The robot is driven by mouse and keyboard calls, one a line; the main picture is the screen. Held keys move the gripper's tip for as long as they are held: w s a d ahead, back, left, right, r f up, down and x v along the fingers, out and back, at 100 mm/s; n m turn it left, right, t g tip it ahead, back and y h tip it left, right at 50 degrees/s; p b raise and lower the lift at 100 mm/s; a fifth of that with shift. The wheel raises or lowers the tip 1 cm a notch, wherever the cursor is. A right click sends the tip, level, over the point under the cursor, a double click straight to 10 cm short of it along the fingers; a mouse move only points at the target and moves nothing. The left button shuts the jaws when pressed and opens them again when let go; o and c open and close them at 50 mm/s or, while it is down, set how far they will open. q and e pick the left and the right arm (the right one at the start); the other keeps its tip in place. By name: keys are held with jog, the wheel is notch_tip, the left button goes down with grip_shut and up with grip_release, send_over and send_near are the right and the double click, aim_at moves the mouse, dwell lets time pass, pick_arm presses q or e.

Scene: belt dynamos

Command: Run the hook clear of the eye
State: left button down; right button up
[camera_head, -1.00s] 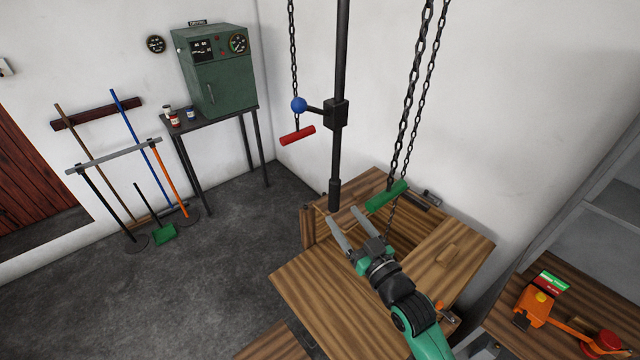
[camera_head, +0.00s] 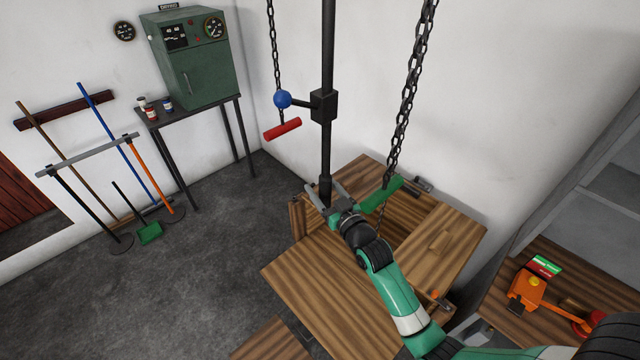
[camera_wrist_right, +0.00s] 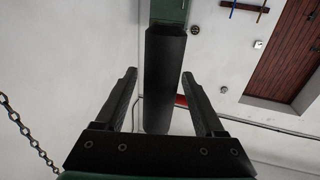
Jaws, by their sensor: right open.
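A black vertical pole (camera_head: 328,60) hangs from above, with a thicker lower end (camera_head: 325,188). In the right wrist view this dark end (camera_wrist_right: 163,85) stands between my fingers, with gaps on both sides. My right gripper (camera_head: 327,197) is open around or just in front of it; I cannot tell how deep. It also shows in the right wrist view (camera_wrist_right: 163,100). A black block (camera_head: 323,105) on the pole carries a side arm with a blue ball (camera_head: 282,99). I cannot make out a hook or an eye clearly. My left gripper is not in view.
A chain (camera_head: 408,90) runs down to a green handle (camera_head: 380,195) close beside my right gripper. A red handle (camera_head: 282,129) hangs from another chain. An orange tool (camera_head: 527,290) lies on the right-hand bench.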

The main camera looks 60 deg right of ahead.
jog(key=shift+w+d, duration=0.45)
jog(key=shift+w, duration=0.15)
jog(key=shift+c, duration=0.3)
grip_shut()
dwell(0.7)
